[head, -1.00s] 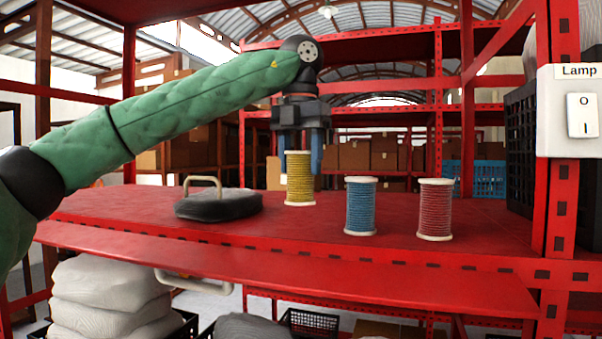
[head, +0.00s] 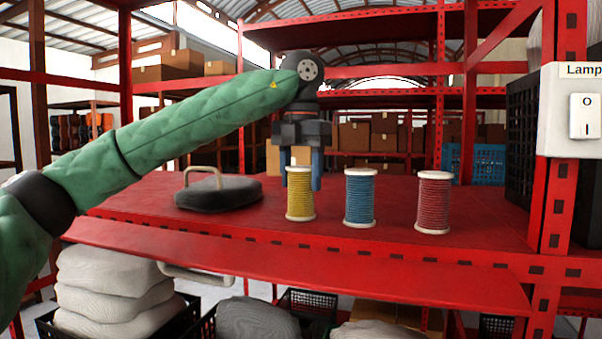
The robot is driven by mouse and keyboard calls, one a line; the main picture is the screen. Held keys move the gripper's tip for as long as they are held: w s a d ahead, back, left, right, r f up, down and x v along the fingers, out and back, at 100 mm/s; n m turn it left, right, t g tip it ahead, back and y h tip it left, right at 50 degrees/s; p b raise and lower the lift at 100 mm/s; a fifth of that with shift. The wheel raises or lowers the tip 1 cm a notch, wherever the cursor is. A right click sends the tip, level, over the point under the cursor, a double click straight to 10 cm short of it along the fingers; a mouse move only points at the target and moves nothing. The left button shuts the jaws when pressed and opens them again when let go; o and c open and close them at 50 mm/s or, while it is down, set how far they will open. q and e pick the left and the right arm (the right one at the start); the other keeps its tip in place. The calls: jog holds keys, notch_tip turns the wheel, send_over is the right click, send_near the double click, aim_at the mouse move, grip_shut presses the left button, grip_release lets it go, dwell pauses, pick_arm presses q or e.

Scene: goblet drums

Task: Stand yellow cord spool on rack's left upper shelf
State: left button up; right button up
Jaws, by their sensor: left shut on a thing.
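The yellow cord spool (head: 300,195) is upright at the red rack shelf (head: 140,208), left of the other spools. My left gripper (head: 302,172) comes down from above and behind it, its blue fingers at either side of the spool's upper part, shut on it. Whether the spool's base touches the shelf or hangs just above it, I cannot tell. The blue cord spool (head: 359,198) and the red cord spool (head: 433,203) stand upright to its right, with small gaps between. My right gripper is not in view.
A dark flat thing with a tan handle (head: 218,193) lies left of the yellow spool. A white lamp switch box (head: 580,110) is on the right post. The shelf's left end is bare. Pale sacks (head: 115,285) and dark crates are below.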

pick_arm(q)
jog(key=shift+f, duration=0.2)
jog(key=o, duration=1)
jog(key=shift+o, duration=0.2)
